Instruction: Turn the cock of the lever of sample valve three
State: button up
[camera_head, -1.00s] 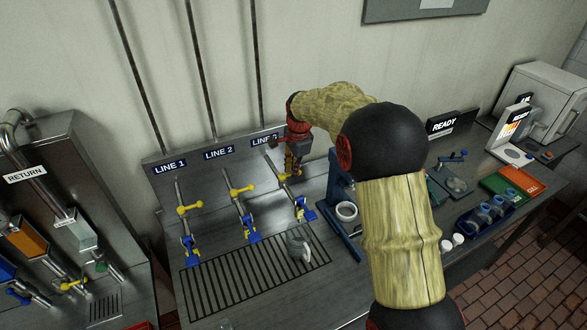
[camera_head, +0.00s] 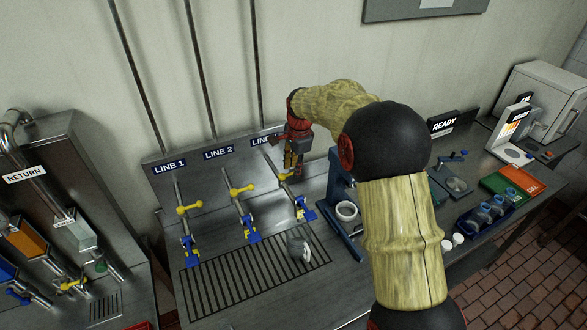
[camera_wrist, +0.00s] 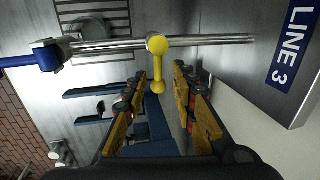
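The line 3 pipe carries a yellow lever (camera_wrist: 157,66), a short bar with a ball end, in the wrist view. In the head view this lever (camera_head: 285,177) is partly hidden by my gripper. A blue handle (camera_head: 304,209) sits lower on the same pipe; it also shows at the left of the wrist view (camera_wrist: 45,56). My gripper (camera_wrist: 160,72) is open, one finger on each side of the yellow lever's ball end. A gap shows on the right; contact on the left is unclear. My gripper (camera_head: 291,175) is under the LINE 3 label in the head view.
Line 1 (camera_head: 189,209) and line 2 (camera_head: 241,190) have yellow levers to the left. A grey cup (camera_head: 298,245) stands on the drip grate (camera_head: 225,283). A dark blue stand (camera_head: 343,225) is close on the right. The panel and LINE 3 label (camera_wrist: 292,45) are near my gripper.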

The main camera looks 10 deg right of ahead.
notch_tip(320, 180, up, 11)
jog(key=s, duration=0.2)
jog(key=shift+d, duration=0.25)
jog(key=shift+f, duration=0.1)
jog(key=s+f+n+t+b, duration=0.1)
jog(key=s+f+n+b, duration=0.2)
jog(key=s, duration=1)
jog(key=s+f+n+t+b, duration=0.1)
jog(key=s+f+n+b, duration=0.2)
jog(key=s, duration=1.1)
jog(key=s+f+n+t+b, duration=0.1)
jog(key=s+f+n+b, duration=0.2)
jog(key=s+n+b, duration=0.4)
jog(key=s+n, duration=0.2)
jog(key=s, duration=0.4)
jog(key=shift+s+a+f+n, duration=0.3)
jog(key=shift+s+a+f, duration=0.05)
jog(key=shift+a+f, duration=0.05)
